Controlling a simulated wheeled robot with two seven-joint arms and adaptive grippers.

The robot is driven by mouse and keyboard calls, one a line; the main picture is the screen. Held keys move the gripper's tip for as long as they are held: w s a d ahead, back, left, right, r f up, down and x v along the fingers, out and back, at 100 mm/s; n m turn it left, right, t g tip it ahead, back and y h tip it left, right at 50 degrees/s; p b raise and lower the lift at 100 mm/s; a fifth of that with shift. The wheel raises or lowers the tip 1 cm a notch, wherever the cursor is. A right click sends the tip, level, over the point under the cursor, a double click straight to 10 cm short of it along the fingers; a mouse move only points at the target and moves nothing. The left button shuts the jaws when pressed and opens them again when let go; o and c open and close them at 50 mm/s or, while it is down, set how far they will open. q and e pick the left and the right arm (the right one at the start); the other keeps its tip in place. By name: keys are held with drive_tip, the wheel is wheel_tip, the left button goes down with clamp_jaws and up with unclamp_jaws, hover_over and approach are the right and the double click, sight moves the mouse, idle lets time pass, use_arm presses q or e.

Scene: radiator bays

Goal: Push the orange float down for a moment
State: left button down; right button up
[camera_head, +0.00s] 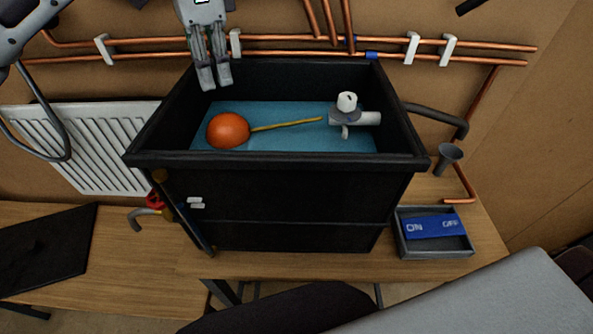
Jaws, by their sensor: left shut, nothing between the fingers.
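The orange float (228,131) is a round ball in the blue water (290,115) inside a black open tank (280,160). A thin yellow rod (287,125) runs from it to the right, towards a white and grey valve (347,113) at the tank's right side. My left gripper (214,78) points down over the tank's back left, above and behind the float in the picture. Its fingers are shut and empty, and they appear apart from the float. My right gripper is not in view.
Copper pipes (270,53) run along the wall behind the tank. A white radiator (85,150) stands at left. A grey tray (432,246) with a blue ON/OFF plate (433,226) lies at right. A red-handled valve (155,200) sits near the tank's left front.

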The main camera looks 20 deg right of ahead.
use_arm(q)
drive_tip(key=shift+r, duration=0.15)
drive_tip(key=shift+r, duration=2.1)
drive_tip(key=shift+f, duration=0.1)
